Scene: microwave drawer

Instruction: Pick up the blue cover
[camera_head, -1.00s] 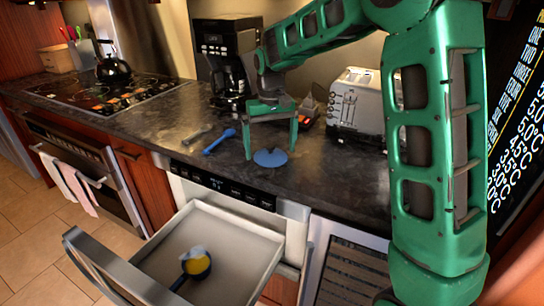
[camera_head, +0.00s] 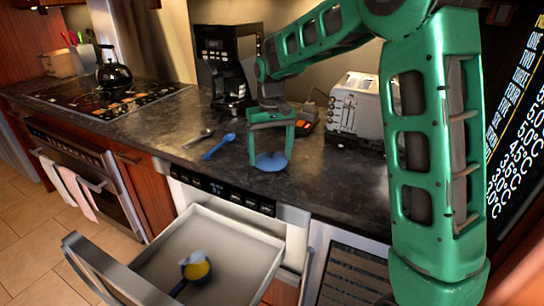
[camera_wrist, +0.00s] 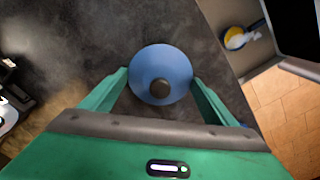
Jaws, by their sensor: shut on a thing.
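The blue cover (camera_head: 271,162) is a round blue disc with a dark knob in its middle. It is at the counter's front part, above the open drawer; I cannot tell whether it touches the counter. My gripper (camera_head: 270,157) points down over it, with one green finger on each side. In the wrist view the cover (camera_wrist: 160,62) lies between the fingertips of my gripper (camera_wrist: 160,82), and its dark knob (camera_wrist: 160,88) faces the camera. My gripper is shut on the cover; the exact contact is hard to see.
A blue spoon (camera_head: 219,146) and a grey utensil (camera_head: 198,138) lie left of the cover. A toaster (camera_head: 357,104) and a coffee maker (camera_head: 222,75) stand behind. The open microwave drawer (camera_head: 244,246) below holds a yellow-filled pan (camera_head: 196,268).

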